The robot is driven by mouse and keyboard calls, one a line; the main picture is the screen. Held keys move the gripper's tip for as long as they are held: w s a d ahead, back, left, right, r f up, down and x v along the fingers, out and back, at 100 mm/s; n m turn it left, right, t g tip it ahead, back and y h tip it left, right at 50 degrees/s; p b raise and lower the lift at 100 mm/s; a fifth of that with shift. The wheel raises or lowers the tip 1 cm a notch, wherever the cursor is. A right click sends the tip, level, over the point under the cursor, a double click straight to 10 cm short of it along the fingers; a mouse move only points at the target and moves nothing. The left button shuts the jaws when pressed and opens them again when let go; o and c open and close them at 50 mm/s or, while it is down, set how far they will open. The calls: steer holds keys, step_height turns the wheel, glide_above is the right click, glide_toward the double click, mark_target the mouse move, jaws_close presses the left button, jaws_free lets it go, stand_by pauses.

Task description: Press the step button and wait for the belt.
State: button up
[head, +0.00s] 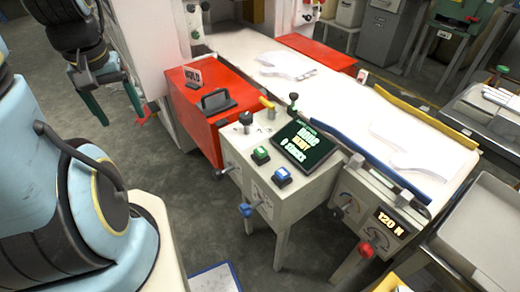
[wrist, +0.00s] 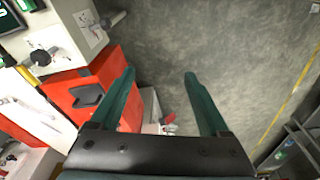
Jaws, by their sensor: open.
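The control console (head: 315,185) stands in the middle of the head view, with a dark screen (head: 304,143) showing "0 cycles" at the bottom. In front of the screen are a green push button (head: 261,155) and a blue push button (head: 282,176); I cannot read which is the step button. The white belt (head: 330,85) runs behind the console, with pale flat glove shapes (head: 285,64) on it. My gripper (head: 106,105) is open and empty at the upper left, left of the red box and apart from the buttons. Its green fingers show in the wrist view (wrist: 160,100) over the floor.
A red box (head: 208,110) with a black handle, marked "MOLD", stands between my gripper and the console. It also shows in the wrist view (wrist: 88,88). A blue rail (head: 326,133) edges the belt. Levers and knobs rise from the console. Grey floor is free below my gripper.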

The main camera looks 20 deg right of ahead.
jaws_close()
stand_by(0.4)
stand_by(1.1)
